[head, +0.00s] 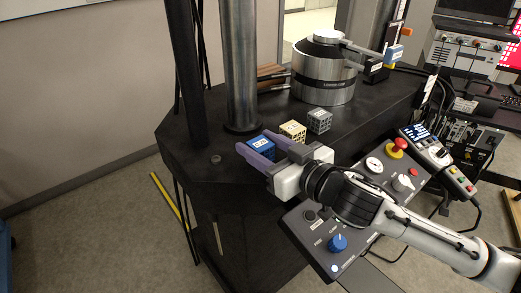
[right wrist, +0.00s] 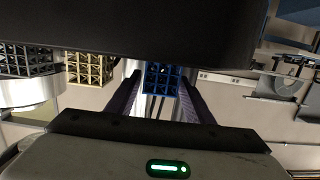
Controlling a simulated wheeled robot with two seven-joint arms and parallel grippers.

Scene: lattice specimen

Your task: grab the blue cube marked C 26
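The blue lattice cube (head: 261,143) sits on the black machine table, with a white label on top too small to read. My right gripper (head: 251,140) reaches in from the right, its two purple fingers apart on either side of the cube. The near finger hides part of the cube's front. In the right wrist view the blue cube (right wrist: 161,79) shows between the spread fingertips (right wrist: 158,80), with a gap at the left finger; I cannot tell whether the right finger touches it. My left gripper is not in view.
A yellowish lattice cube (head: 293,130) and a grey lattice cube (head: 319,120) stand in a row behind the blue one. A control panel (head: 372,190) lies beneath my right arm.

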